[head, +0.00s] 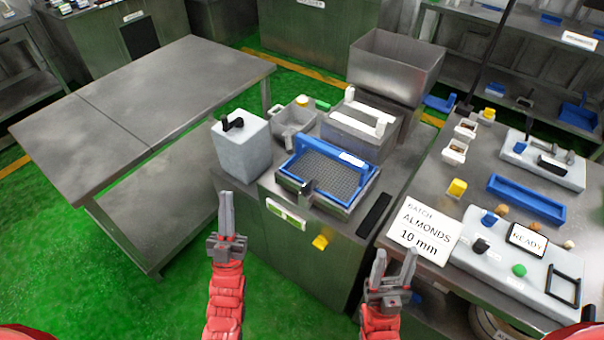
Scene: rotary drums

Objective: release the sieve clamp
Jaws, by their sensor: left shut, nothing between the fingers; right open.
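The sieve (328,175), a dark mesh tray with a raised blue frame, sits on the metal machine stand in the middle of the head view. A small dark grey block (307,187), which looks like the sieve clamp, is at its front edge; I cannot tell its exact position. My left gripper (226,208) is shut and empty, pointing up, left of the stand's front and apart from the sieve. My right gripper (393,268) is open and empty, in front of the stand's right corner and nearer to me than the clamp.
A pale box with a black handle (241,147) stands left of the sieve. A metal bin (395,62) and a white-handled container (358,127) stand behind. At right, a table holds an almonds card (417,233) and a control panel (520,262). A bare table (140,90) is at left.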

